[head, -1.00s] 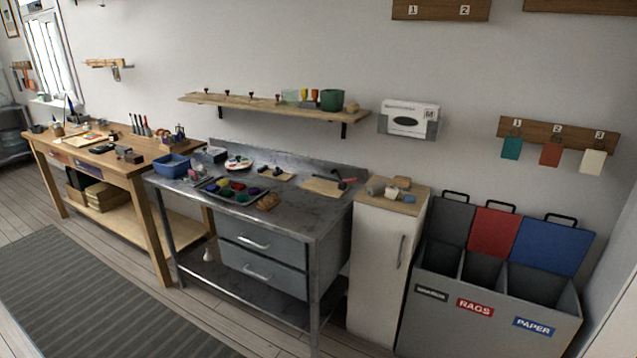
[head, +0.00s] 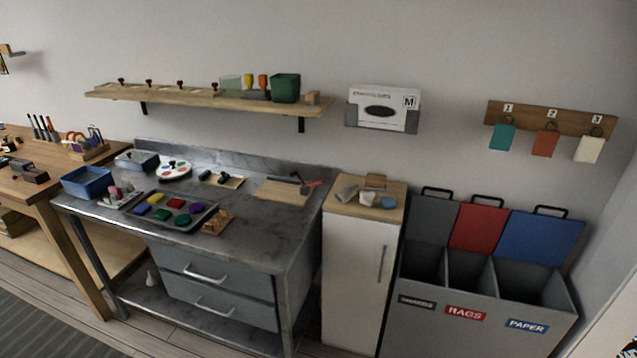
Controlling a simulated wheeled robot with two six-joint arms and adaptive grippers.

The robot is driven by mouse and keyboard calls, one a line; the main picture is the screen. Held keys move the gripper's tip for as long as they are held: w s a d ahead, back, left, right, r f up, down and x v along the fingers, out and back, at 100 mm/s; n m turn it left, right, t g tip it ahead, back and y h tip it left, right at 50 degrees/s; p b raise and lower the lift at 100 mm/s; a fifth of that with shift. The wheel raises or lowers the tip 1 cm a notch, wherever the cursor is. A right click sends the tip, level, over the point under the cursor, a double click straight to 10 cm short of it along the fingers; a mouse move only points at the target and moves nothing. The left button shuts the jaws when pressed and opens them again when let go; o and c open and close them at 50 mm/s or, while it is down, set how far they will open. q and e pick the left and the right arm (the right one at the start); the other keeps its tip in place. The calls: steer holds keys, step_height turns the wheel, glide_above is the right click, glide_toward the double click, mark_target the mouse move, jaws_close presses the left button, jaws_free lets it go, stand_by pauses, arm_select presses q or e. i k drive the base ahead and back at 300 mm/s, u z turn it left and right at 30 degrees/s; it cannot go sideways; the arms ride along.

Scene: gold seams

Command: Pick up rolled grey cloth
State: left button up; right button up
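A small grey roll (head: 347,193), which looks like the rolled grey cloth, lies at the left of the wooden top of the narrow white cabinet (head: 352,285). Close beside it on that top are a pale cream lump (head: 367,199), a brown block (head: 375,181) and a blue piece (head: 389,202). At this size I cannot tell whether they touch. Neither of my grippers shows in the head view.
A metal workbench (head: 255,235) with paint trays and tools stands left of the cabinet. A grey three-part bin (head: 425,325) with open lids stands right of it. A shelf (head: 190,97) and a glove box (head: 384,108) are on the wall above.

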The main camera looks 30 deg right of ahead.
mark_target(345, 193)
steer(key=z, duration=0.35)
steer(key=i, duration=0.85)
steer(key=z, duration=0.7)
